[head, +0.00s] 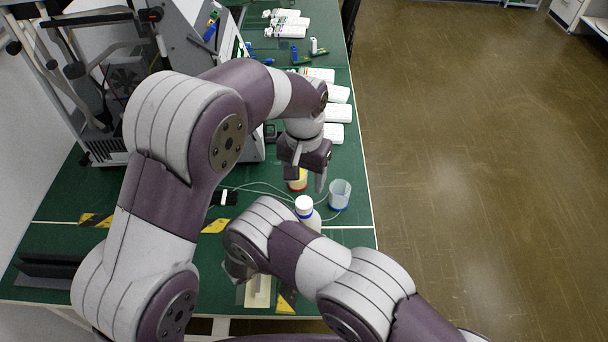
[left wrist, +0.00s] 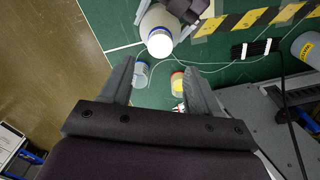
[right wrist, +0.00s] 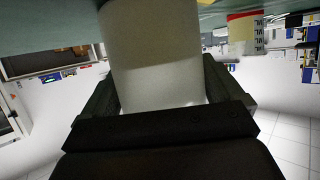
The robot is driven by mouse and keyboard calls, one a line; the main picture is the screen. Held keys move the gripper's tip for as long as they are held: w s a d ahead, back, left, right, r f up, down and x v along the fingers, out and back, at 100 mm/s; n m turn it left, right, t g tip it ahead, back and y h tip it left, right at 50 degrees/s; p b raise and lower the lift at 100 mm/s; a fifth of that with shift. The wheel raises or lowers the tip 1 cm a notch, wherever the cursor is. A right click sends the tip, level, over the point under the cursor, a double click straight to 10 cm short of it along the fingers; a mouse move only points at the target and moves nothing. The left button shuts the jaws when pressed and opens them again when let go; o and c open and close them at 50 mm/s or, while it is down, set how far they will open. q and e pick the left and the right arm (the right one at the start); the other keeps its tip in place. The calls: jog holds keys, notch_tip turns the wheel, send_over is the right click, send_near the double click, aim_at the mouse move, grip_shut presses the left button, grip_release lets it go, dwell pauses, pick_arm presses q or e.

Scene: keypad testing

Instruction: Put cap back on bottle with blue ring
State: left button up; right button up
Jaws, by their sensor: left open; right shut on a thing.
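A white bottle (head: 312,222) with a white cap (head: 304,203) on its top stands upright at the front of the green table. In the left wrist view the white cap (left wrist: 160,42) has a blue ring around it. My right gripper (right wrist: 158,95) is shut around the bottle's body; in the head view my right arm hides it. My left gripper (head: 306,172) is open and empty, pointing down beyond the bottle. In the left wrist view the cap lies ahead of its two open fingers (left wrist: 160,90), apart from them.
A clear cup with a blue base (head: 339,194) stands right of the bottle. A yellow container with a red ring (head: 298,182) is behind it, near my left fingers. Several white bottles (head: 334,132) lie along the table's right edge. Thin tubes cross the table. A grey machine stands left.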

aim_at(304, 202)
pick_arm(q)
jog(key=n, duration=0.4)
jog(key=shift+n, duration=0.4)
jog(key=shift+f, duration=4.05)
jog(key=c, duration=1.1)
jog(key=shift+o, duration=0.2)
jog(key=m, duration=0.5)
jog(key=o, duration=1.2)
jog(key=shift+o, duration=0.2)
jog(key=shift+r, duration=0.15)
